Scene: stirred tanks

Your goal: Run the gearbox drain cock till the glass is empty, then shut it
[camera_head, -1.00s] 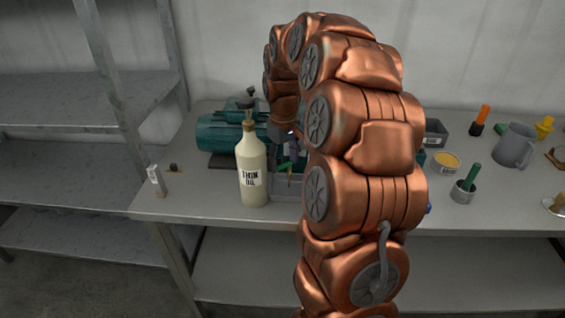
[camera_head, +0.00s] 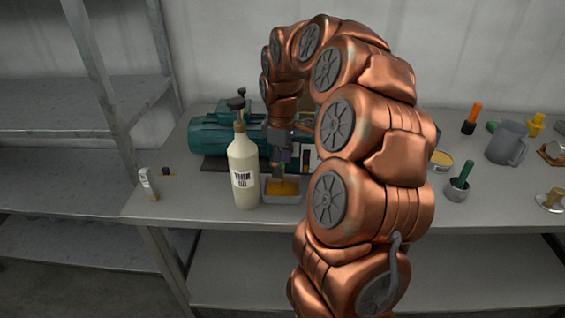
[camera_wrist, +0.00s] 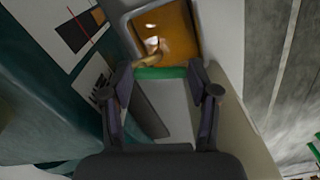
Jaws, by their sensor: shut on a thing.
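My gripper (camera_head: 281,163) reaches down at the front of the green gearbox (camera_head: 222,134). In the wrist view my gripper (camera_wrist: 158,78) is shut on the green lever (camera_wrist: 160,72) of the drain cock, which lies across between the fingertips. A brass-coloured part of the cock (camera_wrist: 153,57) shows just beyond the lever, over the drain tray (camera_wrist: 133,35). The tray (camera_head: 268,202) stands below my gripper and holds orange oil (camera_wrist: 178,32), with pale bright patches on its surface near the cock. I cannot make out the sight glass or its level.
A cream bottle labelled thin oil (camera_head: 244,172) stands close left of the tray. A grey mug (camera_head: 505,142), a small pot with a green handle (camera_head: 458,187) and a yellow-topped tin (camera_head: 440,159) are on the right.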

